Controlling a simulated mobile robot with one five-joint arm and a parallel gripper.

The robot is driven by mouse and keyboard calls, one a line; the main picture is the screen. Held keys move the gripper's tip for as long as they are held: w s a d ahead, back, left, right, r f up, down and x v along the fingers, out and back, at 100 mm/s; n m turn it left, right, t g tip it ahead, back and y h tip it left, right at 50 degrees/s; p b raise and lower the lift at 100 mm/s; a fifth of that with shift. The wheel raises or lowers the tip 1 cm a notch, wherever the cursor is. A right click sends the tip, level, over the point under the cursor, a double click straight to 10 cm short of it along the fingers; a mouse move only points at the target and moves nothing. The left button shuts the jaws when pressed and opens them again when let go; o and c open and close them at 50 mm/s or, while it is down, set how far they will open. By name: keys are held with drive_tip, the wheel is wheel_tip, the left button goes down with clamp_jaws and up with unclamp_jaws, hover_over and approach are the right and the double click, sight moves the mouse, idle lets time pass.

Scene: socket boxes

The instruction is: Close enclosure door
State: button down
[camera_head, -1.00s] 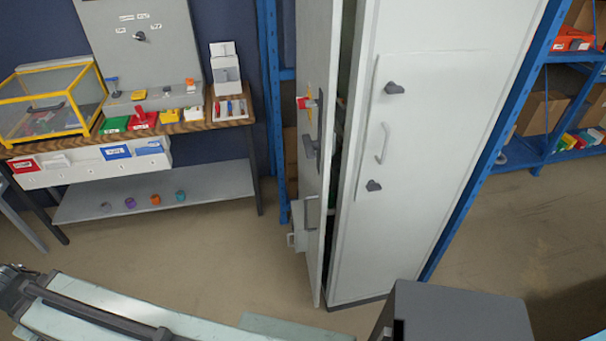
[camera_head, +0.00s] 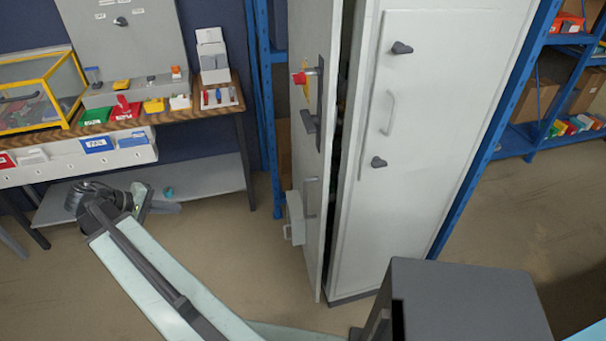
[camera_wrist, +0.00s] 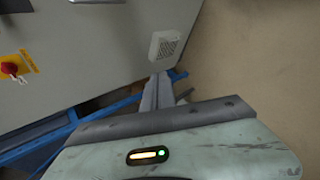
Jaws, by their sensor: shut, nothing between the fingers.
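The enclosure door (camera_head: 309,215) is a tall light grey panel on the left of the cabinet (camera_head: 400,190). It stands ajar, with a dark gap between it and the cabinet. It bears a red knob (camera_head: 300,77), a dark handle (camera_head: 310,122) and a vent box (camera_head: 295,217). In the wrist view the door (camera_wrist: 90,60) fills the upper left, with the red knob (camera_wrist: 10,68) and the vent box (camera_wrist: 168,47). My gripper (camera_head: 160,203) is shut and empty, left of the door and apart from it. Its fingers (camera_wrist: 160,92) point toward the vent box in the wrist view.
A workbench (camera_head: 190,114) with bins and a yellow-framed box (camera_head: 45,95) stands at the left, with a lower shelf (camera_head: 200,182) behind my gripper. Blue shelving (camera_head: 520,140) is at the right. Bare floor (camera_head: 235,250) lies between my arm and the door.

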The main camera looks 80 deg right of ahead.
drive_tip(key=s+d+r+m+g+b, duration=0.35)
drive_tip(key=s+d+g, duration=0.35)
drive_tip(key=s+d, duration=0.7)
drive_tip(key=m+g+y+b, duration=0.1)
drive_tip(key=m+g+b, duration=0.1)
drive_tip(key=m+g, duration=0.2)
approach(316, 154)
drive_tip(key=x, duration=0.7)
